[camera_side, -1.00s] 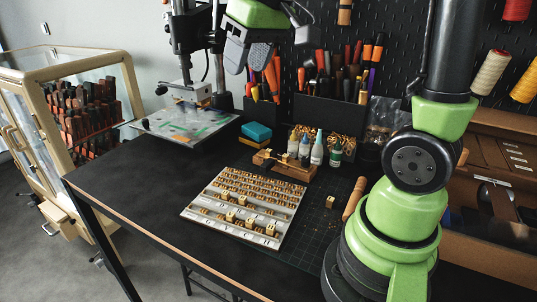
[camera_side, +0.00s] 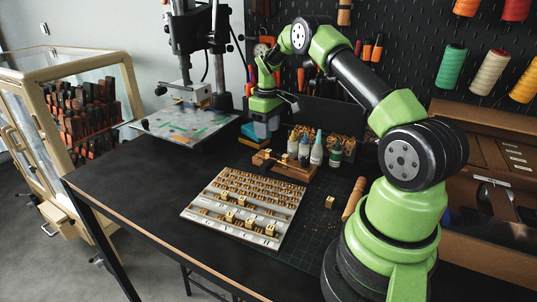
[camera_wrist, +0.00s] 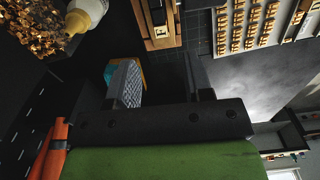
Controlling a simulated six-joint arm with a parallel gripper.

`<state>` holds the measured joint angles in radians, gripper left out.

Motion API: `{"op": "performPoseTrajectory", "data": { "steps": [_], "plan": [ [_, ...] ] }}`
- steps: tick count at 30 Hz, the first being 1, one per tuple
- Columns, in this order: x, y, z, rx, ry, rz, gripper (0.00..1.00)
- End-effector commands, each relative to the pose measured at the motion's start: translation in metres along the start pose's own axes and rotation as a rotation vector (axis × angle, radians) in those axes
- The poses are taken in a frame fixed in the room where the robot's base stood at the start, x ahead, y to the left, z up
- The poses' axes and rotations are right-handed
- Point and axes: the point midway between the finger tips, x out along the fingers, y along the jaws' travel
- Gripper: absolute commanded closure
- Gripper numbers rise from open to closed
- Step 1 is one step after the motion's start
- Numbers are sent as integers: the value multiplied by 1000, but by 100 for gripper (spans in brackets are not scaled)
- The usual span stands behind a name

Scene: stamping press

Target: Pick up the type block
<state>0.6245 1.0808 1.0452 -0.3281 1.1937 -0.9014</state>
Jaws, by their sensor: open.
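My gripper (camera_side: 262,132) hangs upright at the back of the black table, beside the teal block and above the tabletop. In the wrist view its two fingers (camera_wrist: 160,80) are apart with nothing between them. A wooden holder (camera_side: 294,170) stands to its right; a brass type block marked with a letter (camera_wrist: 160,31) sits in it. Another small brass block (camera_side: 330,202) stands alone on the cutting mat. A pale tray (camera_side: 190,213) holds rows of brass type blocks. Which block the task means I cannot tell.
Several small bottles (camera_side: 316,154) stand behind the holder, near a bin of brass pieces (camera_wrist: 30,27). The teal block (camera_side: 250,131) lies by my gripper. The press plate (camera_side: 185,125) is at the left. The table's front left is clear.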

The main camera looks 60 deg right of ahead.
Motion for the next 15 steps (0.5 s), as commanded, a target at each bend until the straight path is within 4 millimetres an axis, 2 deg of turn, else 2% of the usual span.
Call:
{"op": "performPoseTrajectory", "data": {
  "steps": [5, 15],
  "plan": [
    [15, -1, 0, -1, -1, 0, 53],
    [61, -2, 0, 1, -1, 1, 53]
  ]
}}
